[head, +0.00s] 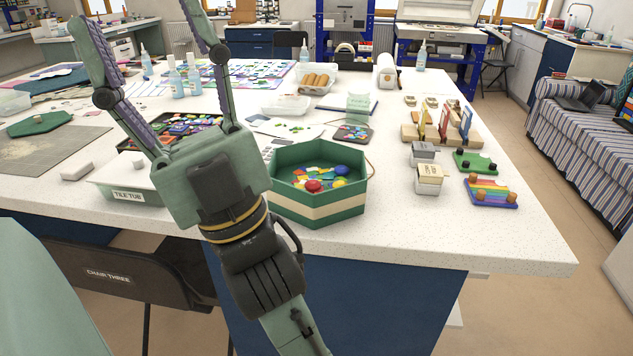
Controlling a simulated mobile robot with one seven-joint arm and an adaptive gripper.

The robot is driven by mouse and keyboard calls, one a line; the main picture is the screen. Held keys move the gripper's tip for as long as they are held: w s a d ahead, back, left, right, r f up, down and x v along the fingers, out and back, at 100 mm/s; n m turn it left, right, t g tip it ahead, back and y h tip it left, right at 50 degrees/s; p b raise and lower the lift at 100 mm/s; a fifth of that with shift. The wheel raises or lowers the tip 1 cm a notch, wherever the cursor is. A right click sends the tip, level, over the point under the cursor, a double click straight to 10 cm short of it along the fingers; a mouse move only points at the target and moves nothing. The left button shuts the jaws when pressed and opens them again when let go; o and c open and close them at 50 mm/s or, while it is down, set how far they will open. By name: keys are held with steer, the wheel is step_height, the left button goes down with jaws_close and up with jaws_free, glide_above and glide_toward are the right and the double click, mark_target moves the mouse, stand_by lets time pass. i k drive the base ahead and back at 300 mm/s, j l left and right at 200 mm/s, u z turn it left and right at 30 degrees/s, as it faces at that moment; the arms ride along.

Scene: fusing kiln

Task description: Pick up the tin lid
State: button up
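A flat green hexagonal lid (39,124), which looks like the tin lid, lies at the far left of the white worktop. It is at the back edge of a grey mat (45,150). A matching open hexagonal green tin (318,207) with a cream band stands near the front edge. It holds colourful pieces, including red, yellow and blue round ones. My gripper (138,14) is wide open and empty, its fingers pointing up in the picture above the worktop. It is to the right of the lid and apart from it. The fingertips run to the top edge of the view.
A box labelled TILE TUB (128,196) and a small white block (76,171) sit near the front edge. A tray of coloured pieces (185,128) is partly hidden behind my gripper. Bottles (176,82) stand farther back. A black chair (110,270) stands in front.

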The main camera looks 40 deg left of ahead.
mark_target(38, 124)
steer(key=u, duration=2.55)
steer(key=z, duration=1.45)
steer(key=j+z, duration=0.1)
steer(key=j, duration=1.15)
steer(key=k+j+z, duration=0.1)
steer(key=j, duration=1.2)
steer(key=k, duration=0.05)
